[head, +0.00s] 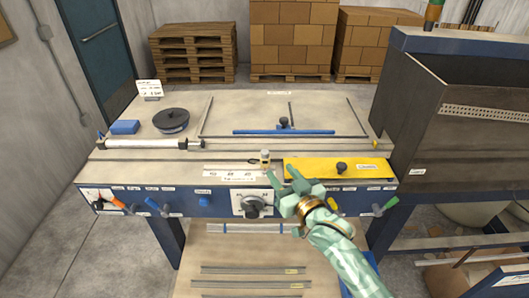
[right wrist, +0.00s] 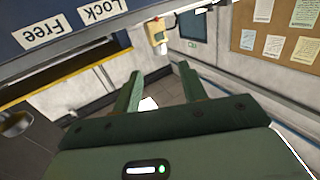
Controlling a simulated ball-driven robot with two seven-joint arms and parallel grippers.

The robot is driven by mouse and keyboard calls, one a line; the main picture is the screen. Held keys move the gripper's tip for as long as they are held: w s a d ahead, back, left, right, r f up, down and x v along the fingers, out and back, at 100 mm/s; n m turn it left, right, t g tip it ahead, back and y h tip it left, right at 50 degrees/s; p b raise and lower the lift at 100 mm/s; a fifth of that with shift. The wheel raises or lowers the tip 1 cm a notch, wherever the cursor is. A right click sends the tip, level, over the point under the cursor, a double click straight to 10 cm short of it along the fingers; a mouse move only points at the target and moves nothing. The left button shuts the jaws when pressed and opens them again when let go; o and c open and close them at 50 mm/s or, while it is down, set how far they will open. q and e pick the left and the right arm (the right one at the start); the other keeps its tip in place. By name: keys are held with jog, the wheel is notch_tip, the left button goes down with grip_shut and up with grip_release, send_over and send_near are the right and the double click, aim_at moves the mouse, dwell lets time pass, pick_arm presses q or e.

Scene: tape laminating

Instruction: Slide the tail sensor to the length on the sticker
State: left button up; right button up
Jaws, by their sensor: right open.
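The likely tail sensor is a small pale knob with a dark top (head: 265,157). It stands upright on a slot near the bench's front edge, at the right end of a white scale strip (head: 230,175) with printed marks too small to read. My right gripper (head: 282,176) is open and empty in the head view, just below and right of the knob and apart from it. Its two green fingers (right wrist: 160,82) are spread in the right wrist view, with nothing between them. A small white card (head: 150,87) stands at the back left; its writing is unreadable. My left gripper is not in view.
A yellow plate (head: 310,169) with a black knob lies right of the sensor. The front panel carries a dial (head: 252,204) and several coloured levers. A white roller (head: 150,144) lies at left. A dark cabinet (head: 450,110) stands at right. "Free" and "Lock" labels (right wrist: 75,25) show in the wrist view.

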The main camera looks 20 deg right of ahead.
aim_at(267, 155)
jog(key=w, duration=0.3)
jog(key=w+a, duration=0.1)
jog(key=w, duration=0.2)
jog(key=w+a, duration=0.1)
jog(key=w, duration=0.3)
jog(key=shift+f+b, duration=0.1)
jog(key=shift+b, duration=0.2)
